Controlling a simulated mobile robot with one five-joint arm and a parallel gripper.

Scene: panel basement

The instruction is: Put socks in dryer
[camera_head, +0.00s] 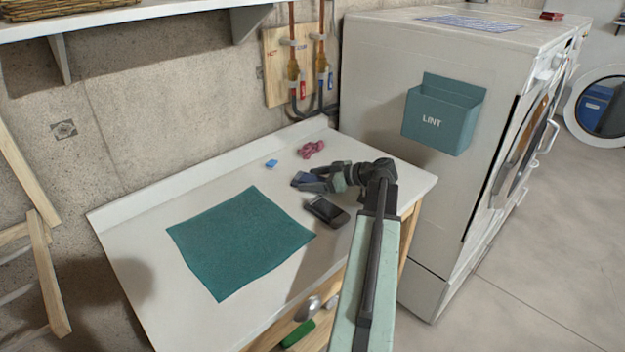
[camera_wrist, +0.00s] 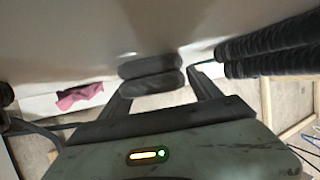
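In the wrist view the dark bundle (camera_wrist: 150,75) sits between the finger ends. I cannot tell whether both fingers touch it. A black folded bundle (camera_head: 326,211), likely socks too, lies just in front of the gripper and shows ribbed in the wrist view (camera_wrist: 270,55). The white dryer (camera_head: 400,80) stands at the right, its front seen edge-on.
A pink crumpled cloth (camera_head: 311,149) and a small blue piece (camera_head: 271,163) lie behind the gripper. A teal cloth (camera_head: 240,240) covers the counter's middle left. A LINT box (camera_head: 443,115) hangs on the dryer's side. Open floor (camera_head: 550,270) lies at right.

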